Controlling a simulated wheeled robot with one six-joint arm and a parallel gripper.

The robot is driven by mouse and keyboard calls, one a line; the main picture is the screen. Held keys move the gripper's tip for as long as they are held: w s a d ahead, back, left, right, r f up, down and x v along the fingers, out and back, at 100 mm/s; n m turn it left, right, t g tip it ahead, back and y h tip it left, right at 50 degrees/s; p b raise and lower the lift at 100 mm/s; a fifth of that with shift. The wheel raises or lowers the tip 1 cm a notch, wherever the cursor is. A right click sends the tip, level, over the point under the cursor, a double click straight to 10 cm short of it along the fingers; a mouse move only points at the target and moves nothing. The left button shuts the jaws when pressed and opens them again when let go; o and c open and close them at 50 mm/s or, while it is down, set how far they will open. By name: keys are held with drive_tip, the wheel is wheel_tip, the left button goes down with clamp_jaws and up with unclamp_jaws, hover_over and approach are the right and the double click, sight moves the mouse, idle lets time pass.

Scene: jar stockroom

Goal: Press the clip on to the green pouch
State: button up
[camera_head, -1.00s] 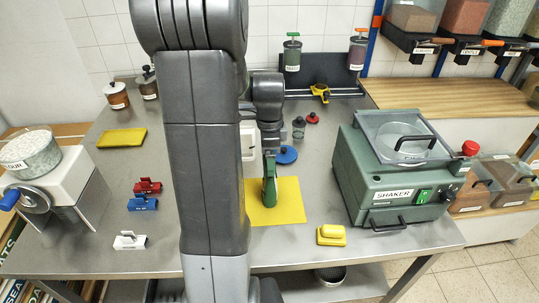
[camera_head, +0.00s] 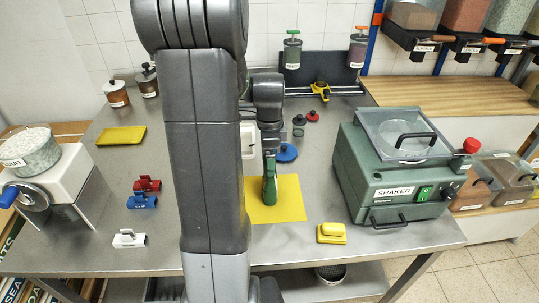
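The green pouch (camera_head: 269,188) stands upright on a yellow mat (camera_head: 290,198) in the middle of the steel table. It looks narrow from here, and my arm hides part of its left side. My gripper (camera_head: 270,149) points down right over the pouch's top. The fingers are too small and dark to show whether they are open or shut. I cannot make out a clip between them or on the pouch. A red block (camera_head: 147,185), a blue block (camera_head: 142,202) and a white block (camera_head: 129,239), clip-like and labelled, lie to the left.
The green shaker machine (camera_head: 392,165) stands at right. A yellow-handled block (camera_head: 332,233) lies at front right. A blue lid (camera_head: 286,152), a small jar (camera_head: 299,129) and a red lid (camera_head: 312,116) are behind the mat. A yellow tray (camera_head: 122,135) is at left.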

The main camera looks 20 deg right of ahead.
drive_tip(key=shift+f, duration=0.4)
idle(0.5)
drive_tip(key=o, duration=0.9)
drive_tip(key=shift+c, duration=0.2)
drive_tip(key=shift+r, duration=0.15)
drive_tip(key=shift+r+p, duration=2.5)
drive_tip(key=shift+r, duration=0.95)
clamp_jaws()
